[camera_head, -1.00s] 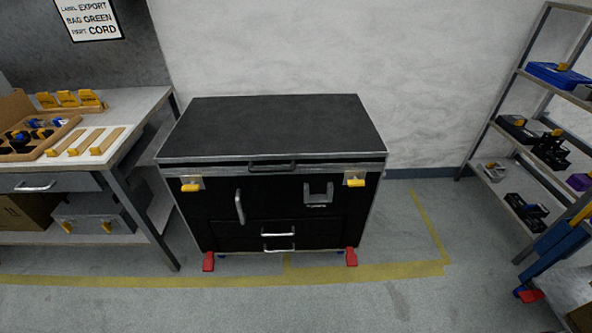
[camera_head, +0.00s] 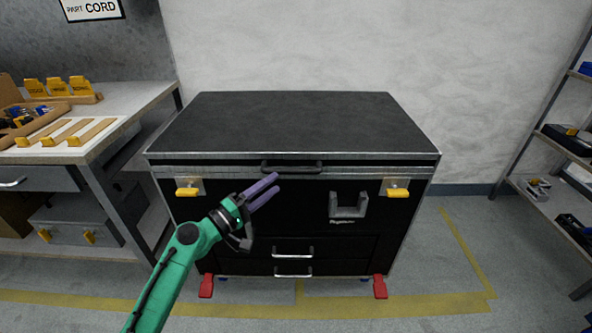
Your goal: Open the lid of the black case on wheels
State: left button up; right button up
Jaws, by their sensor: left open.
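The black case on wheels (camera_head: 295,120) stands against the wall with its flat black lid closed. A dark handle (camera_head: 291,167) sits at the middle of the lid's front edge. Yellow-tabbed latches sit on the front at left (camera_head: 188,188) and right (camera_head: 396,189). My left gripper (camera_head: 268,190), with purple fingers on a green arm, is in front of the case, a little below and left of the lid handle. It is open and empty, and looks apart from the handle. My right gripper is not in view.
A workbench (camera_head: 130,96) with trays and yellow-tabbed pieces stands at left. A shelf rack (camera_head: 541,150) stands at right. Red pedals (camera_head: 206,286) stick out at the case's foot. The floor between case and rack is clear.

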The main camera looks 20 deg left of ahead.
aim_at(291, 172)
pick_arm(q)
jog(key=x, duration=0.7)
jog(key=shift+w+d+p, duration=0.2)
jog(key=shift+p, duration=0.15)
grip_shut()
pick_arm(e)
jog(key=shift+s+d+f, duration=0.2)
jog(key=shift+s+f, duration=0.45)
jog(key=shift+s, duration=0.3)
